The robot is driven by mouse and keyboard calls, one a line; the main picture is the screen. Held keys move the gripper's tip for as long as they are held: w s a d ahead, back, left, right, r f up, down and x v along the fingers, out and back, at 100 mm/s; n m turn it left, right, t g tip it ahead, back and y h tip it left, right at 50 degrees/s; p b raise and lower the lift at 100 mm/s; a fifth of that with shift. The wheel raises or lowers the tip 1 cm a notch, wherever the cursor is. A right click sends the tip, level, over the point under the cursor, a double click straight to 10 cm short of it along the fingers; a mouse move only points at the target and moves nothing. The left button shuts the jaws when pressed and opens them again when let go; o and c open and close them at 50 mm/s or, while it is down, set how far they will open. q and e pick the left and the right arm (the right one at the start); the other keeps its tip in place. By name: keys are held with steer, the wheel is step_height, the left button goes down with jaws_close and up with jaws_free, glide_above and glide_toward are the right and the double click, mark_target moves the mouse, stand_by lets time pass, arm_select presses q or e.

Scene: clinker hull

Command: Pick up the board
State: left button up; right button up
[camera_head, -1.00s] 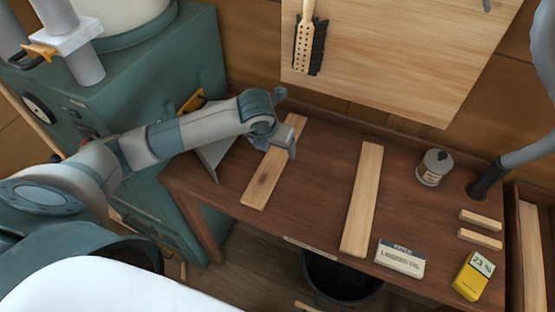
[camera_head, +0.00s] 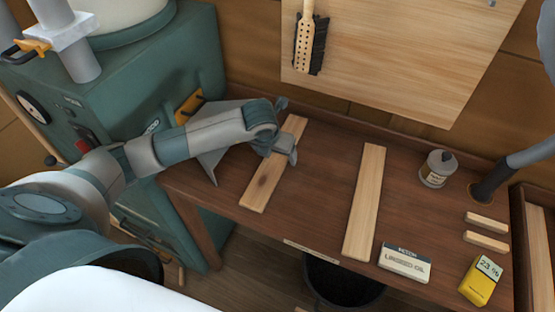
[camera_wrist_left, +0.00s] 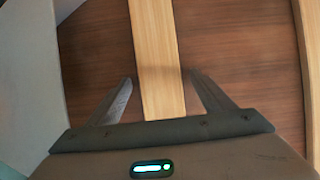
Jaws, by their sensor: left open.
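Two pale wooden boards lie on the dark bench. In the left wrist view, the left board (camera_wrist_left: 155,50) runs between the two spread fingers of my left gripper (camera_wrist_left: 162,95), with a gap on each side. The fingers are open and hold nothing. Whether the fingertips touch the bench cannot be told. My right gripper is not in view.
A linseed oil label block (camera_head: 404,263), a yellow meter (camera_head: 479,281), a small jar (camera_head: 437,168) and two short wood blocks (camera_head: 486,232) stand on the bench's right side. A grey angled plate (camera_head: 208,163) is left of the left board. A dark bucket (camera_head: 345,282) is below the front edge.

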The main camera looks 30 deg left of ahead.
arm_select(q)
steer(key=shift+c, duration=0.6)
steer(key=c, duration=1)
steer(key=shift+c, duration=0.8)
